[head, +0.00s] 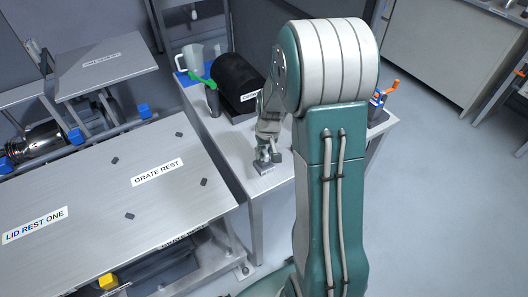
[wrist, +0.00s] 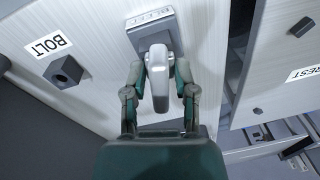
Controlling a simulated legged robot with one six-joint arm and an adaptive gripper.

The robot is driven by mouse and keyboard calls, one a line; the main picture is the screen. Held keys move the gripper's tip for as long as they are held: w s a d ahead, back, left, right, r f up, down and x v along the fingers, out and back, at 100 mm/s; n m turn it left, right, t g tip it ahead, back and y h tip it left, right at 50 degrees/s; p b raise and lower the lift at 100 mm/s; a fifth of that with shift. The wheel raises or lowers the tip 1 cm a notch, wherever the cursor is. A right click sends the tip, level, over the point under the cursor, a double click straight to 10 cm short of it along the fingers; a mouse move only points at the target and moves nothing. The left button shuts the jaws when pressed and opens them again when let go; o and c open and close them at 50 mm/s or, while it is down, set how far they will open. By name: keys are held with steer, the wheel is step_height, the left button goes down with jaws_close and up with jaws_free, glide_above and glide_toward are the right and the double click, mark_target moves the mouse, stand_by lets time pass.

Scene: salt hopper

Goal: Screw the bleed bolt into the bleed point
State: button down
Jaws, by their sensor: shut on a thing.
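My gripper (wrist: 164,92) is shut on a light grey, rounded piece, which I take to be the bleed bolt (wrist: 159,66), in the wrist view. The bolt's head stands between the two fingers. Its far end meets or overlaps a grey block, the bleed point (wrist: 152,32), with a partly covered label reading like "BLEED". I cannot tell how deep the bolt sits. In the head view my gripper (head: 268,153) is low over the small grey block (head: 264,167) at the table's near edge. The bolt is hard to make out there.
A dark square holder (wrist: 66,71) stands beside a "BOLT" label (wrist: 48,44). The table (head: 225,135) also bears a black rounded housing (head: 238,85), a white jug (head: 193,58) and an orange-handled item (head: 382,95). The "GRATE REST" bench (head: 95,205) lies left, across a gap.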

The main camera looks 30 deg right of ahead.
steer(key=shift+m, duration=1.2)
steer(key=shift+c, duration=1.7)
jaws_free()
step_height(320, 180, up, 12)
steer(key=shift+s+d+f, duration=0.15)
steer(key=shift+s+d, duration=0.2)
steer(key=shift+d, duration=0.1)
steer(key=shift+c, duration=0.3)
steer(key=shift+a, duration=0.1)
